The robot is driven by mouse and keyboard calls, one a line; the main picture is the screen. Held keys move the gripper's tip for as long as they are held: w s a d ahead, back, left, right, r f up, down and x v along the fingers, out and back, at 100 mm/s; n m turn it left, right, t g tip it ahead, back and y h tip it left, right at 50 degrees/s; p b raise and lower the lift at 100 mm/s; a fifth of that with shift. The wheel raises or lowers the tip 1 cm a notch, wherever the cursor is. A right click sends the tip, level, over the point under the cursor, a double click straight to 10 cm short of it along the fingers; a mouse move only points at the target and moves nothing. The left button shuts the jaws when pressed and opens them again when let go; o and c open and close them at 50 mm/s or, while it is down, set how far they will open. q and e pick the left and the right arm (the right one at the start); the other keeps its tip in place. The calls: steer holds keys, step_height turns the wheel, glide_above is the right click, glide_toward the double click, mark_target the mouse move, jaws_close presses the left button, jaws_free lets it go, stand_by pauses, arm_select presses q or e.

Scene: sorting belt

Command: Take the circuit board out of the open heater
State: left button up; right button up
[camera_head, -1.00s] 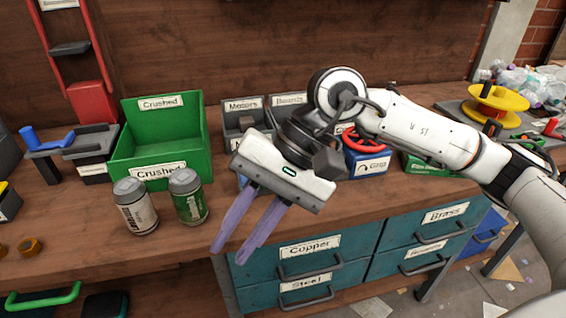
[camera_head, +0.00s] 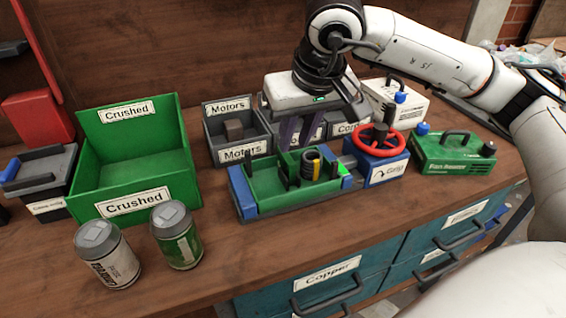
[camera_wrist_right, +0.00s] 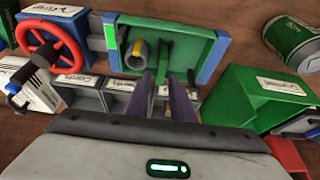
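My right gripper (camera_head: 298,130) hangs fingers-down over the grey bins, behind the green clamp fixture. In the right wrist view its two purple fingers (camera_wrist_right: 165,98) stand apart with nothing between them, so it is open and empty. I cannot make out a circuit board in either view. My left gripper is not in view.
The clamp fixture (camera_head: 262,196) holds a dark ring-shaped part with a yellow stripe. A red wheel (camera_head: 377,140) tops its blue block. Grey bins (camera_head: 228,112), one labelled Motors, stand behind. A green Crushed bin (camera_head: 140,170) and two cans (camera_head: 178,236) (camera_head: 106,255) are left.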

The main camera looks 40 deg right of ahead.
mark_target(287, 157)
steer(key=shift+w+x, duration=0.15)
steer(key=shift+x, duration=1.4)
steer(key=shift+w+x, duration=0.15)
steer(key=shift+x, duration=1.4)
steer(key=shift+a+r, duration=0.15)
jaws_close()
